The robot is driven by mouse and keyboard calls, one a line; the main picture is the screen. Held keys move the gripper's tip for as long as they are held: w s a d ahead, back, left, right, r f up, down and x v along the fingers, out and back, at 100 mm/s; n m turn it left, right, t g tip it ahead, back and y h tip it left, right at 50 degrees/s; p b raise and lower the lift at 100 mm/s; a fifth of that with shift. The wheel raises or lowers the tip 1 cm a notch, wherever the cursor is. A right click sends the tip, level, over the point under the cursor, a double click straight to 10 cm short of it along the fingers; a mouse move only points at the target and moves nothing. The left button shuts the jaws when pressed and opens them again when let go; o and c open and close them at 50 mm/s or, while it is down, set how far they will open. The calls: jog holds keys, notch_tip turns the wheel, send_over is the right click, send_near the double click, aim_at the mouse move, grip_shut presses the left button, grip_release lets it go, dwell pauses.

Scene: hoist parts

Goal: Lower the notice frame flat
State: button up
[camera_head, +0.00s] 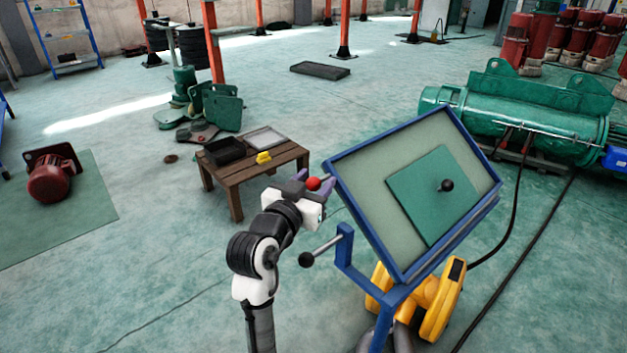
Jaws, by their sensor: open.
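The notice frame (350,218) is a blue-edged rectangular board with a pale grey-green face, held tilted on a blue stand. A darker green panel (415,205) with a black knob (447,186) lies on its face. My gripper (316,184) is open at the frame's upper left corner. A red ball (313,183) shows between or just in front of its purple fingers; I cannot tell whether they touch it. A lever with a black ball end (306,260) sticks out left from the stand's bracket (345,245), below my gripper.
A low wooden table (235,180) behind my gripper bears a black tray (224,151), a grey tray and a yellow item. A yellow machine part (437,300) stands under the frame. A large green drum (530,120) is behind at right, with black cables on the floor. Floor at left is mostly clear.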

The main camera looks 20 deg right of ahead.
grip_shut()
dwell(0.3)
jog(key=shift+f, duration=0.1)
